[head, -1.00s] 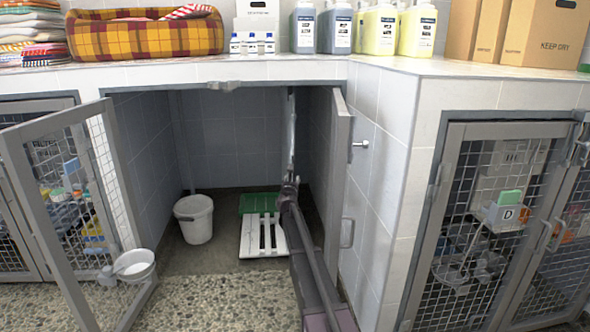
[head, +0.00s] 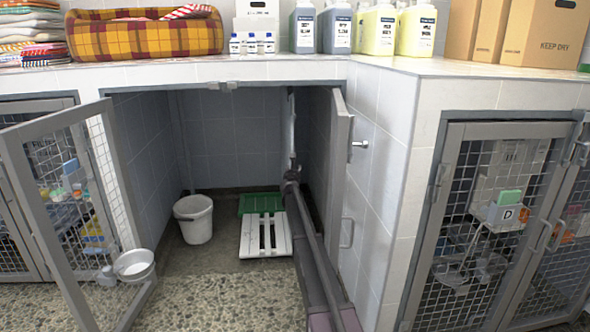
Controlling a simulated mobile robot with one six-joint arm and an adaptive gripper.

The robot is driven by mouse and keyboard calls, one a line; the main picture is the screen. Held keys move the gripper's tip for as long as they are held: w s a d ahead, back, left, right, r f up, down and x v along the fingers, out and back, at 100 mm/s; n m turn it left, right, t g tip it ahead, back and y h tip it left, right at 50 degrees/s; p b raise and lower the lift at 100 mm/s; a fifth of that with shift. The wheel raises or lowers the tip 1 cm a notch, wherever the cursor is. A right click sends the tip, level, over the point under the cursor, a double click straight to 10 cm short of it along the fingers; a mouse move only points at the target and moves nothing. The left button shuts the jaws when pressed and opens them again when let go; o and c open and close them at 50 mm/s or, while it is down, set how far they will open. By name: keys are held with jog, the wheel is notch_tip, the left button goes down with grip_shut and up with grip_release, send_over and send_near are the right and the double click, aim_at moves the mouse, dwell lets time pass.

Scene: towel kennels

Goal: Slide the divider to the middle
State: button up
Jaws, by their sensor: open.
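The divider (head: 340,165) appears to be the upright light grey panel at the right side of the open kennel in the head view. A small pull handle (head: 347,232) shows low near its front edge. My arm reaches up from the bottom into the kennel, left of this panel, and covers part of that side. My gripper cannot be made out; the far end of the arm is hidden or too small to tell. Whether anything touches the panel cannot be seen.
A white bucket (head: 195,219), a white slatted board (head: 264,237) and a green tray (head: 256,203) are on the kennel floor. The mesh door (head: 45,215) stands open at left with a bowl (head: 133,264). Bottles and boxes stand on the counter (head: 300,66).

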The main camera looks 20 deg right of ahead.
grip_shut()
jog(key=shift+d, duration=0.15)
dwell(0.4)
